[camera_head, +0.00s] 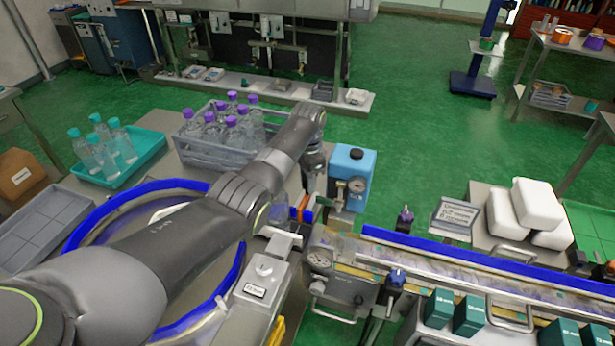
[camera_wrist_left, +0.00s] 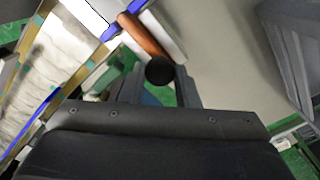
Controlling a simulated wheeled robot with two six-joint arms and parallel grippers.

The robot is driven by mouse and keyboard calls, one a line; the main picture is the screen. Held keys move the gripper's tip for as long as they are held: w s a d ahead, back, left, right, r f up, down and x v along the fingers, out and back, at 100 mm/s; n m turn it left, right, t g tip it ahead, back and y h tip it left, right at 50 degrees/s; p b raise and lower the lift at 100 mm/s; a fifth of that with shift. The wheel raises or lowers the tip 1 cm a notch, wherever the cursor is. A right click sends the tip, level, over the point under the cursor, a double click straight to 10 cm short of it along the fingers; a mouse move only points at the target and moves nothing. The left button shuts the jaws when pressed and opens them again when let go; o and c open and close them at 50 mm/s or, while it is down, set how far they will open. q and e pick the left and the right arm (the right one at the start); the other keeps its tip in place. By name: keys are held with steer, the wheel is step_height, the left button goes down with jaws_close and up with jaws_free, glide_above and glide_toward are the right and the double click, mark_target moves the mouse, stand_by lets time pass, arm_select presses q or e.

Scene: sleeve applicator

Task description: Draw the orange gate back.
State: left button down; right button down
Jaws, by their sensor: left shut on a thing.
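The orange gate (camera_head: 302,207) stands at the infeed end of the conveyor, mostly hidden behind my left arm and gripper in the head view. In the left wrist view, the orange gate (camera_wrist_left: 146,35) is a slim bar across the guides, with a black round knob (camera_wrist_left: 160,70) at its near end. My left gripper (camera_head: 310,200) points down at the gate. In the left wrist view, the fingers of my left gripper (camera_wrist_left: 160,88) stand on either side of the knob and are shut on it. My right gripper is not in view.
The conveyor (camera_head: 450,265) runs right with a blue rail. A round table with a blue rim (camera_head: 85,228) lies under my left arm. A grey crate of purple-capped bottles (camera_head: 190,150) is behind.

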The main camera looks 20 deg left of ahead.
arm_select(q)
steer(key=shift+r, duration=0.1)
steer(key=c, duration=1.3)
jaws_free()
steer(key=shift+o, duration=1)
steer(key=shift+s, duration=0.1)
steer(key=shift+r, duration=0.45)
step_height(320, 180, up, 16)
steer(key=p, duration=0.2)
steer(key=shift+r, duration=0.25)
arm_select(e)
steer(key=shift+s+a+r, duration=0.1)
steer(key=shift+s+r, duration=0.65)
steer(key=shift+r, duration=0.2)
